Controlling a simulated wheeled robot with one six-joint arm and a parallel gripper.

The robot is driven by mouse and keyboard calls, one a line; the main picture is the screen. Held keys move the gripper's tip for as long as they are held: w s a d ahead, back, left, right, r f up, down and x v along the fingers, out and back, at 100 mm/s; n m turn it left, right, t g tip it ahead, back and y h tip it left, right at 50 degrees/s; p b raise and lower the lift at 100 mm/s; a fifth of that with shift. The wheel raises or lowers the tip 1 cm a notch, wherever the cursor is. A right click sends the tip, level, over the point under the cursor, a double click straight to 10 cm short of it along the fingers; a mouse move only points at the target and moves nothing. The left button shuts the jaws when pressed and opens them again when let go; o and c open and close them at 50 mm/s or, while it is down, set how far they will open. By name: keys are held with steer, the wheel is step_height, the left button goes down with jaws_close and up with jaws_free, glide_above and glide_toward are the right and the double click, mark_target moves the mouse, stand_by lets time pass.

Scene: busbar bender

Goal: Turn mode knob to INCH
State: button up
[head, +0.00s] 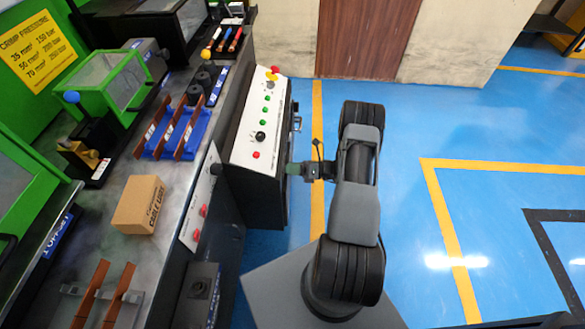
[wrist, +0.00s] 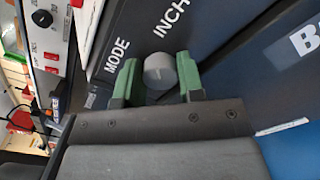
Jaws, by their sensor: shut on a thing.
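The mode knob (wrist: 160,68) is a round grey knob on a dark panel (wrist: 212,28) in the wrist view. The white words MODE and INCH are printed beside it, with INCH toward the upper right. My gripper (wrist: 159,77) has its green fingers on both sides of the knob and is shut on it. A faint light line shows on the knob's face, but I cannot tell surely which word it points to. In the head view my gripper (head: 293,169) reaches the right side of the control box (head: 254,187); the knob is hidden there.
The control box top has a red mushroom button (head: 272,75), green buttons and a black knob (head: 260,136). A cardboard box (head: 140,205) and busbar racks stand on the bench at left. The blue floor right of my arm is clear.

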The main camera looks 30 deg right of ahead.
steer(key=shift+s+a+f, duration=0.1)
steer(key=shift+s+f, duration=0.05)
steer(key=o, duration=0.6)
steer(key=shift+o, duration=0.2)
steer(key=v, duration=1.4)
